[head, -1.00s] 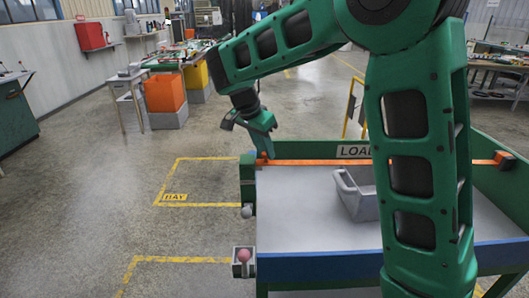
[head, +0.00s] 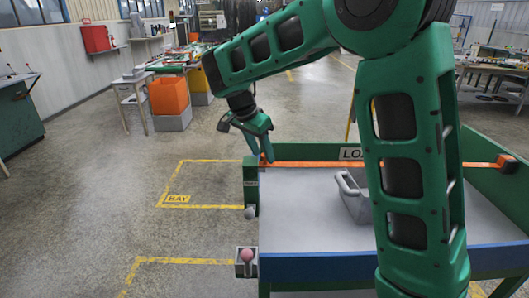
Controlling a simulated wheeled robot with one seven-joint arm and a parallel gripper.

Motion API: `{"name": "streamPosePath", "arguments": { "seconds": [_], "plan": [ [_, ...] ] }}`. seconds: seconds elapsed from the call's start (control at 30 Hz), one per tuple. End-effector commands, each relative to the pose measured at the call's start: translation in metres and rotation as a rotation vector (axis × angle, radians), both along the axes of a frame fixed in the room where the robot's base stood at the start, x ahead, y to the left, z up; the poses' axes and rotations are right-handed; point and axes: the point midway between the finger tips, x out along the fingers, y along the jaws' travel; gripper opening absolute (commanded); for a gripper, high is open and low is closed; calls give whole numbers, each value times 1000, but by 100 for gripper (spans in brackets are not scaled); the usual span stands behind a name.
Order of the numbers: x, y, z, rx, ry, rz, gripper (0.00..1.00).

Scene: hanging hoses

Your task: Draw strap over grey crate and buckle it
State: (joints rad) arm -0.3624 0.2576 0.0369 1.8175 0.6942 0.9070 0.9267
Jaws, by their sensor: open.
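The grey crate (head: 353,201) stands on the light bed of the green cart, partly hidden behind my arm. The orange strap (head: 310,165) runs straight along the back of the bed, behind the crate and not over it. Its right end (head: 500,163) sits at the cart's right side. My gripper (head: 265,159) is open at the strap's left end, pointing down. I cannot tell whether its fingers touch the strap. A small grey knob (head: 250,212) sits on the cart's left side; I cannot tell whether it is the buckle.
A pink ball-topped lever (head: 246,256) in a grey box is at the cart's front left corner. The cart has a blue front edge (head: 330,265) and a LOAD sign at the back. A yellow-marked floor bay (head: 200,185) on the left is empty.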

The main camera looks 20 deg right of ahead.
Motion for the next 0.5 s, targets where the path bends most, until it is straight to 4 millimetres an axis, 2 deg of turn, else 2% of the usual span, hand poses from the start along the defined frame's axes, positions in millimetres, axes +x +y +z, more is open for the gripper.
{"name": "streamPosePath", "arguments": {
  "seconds": [0.17, 0.5],
  "plan": [
    [-2, 2, 11, 0, -1, -3, 41],
    [-13, 25, 67, 0, -3, 0, 41]
  ]
}}
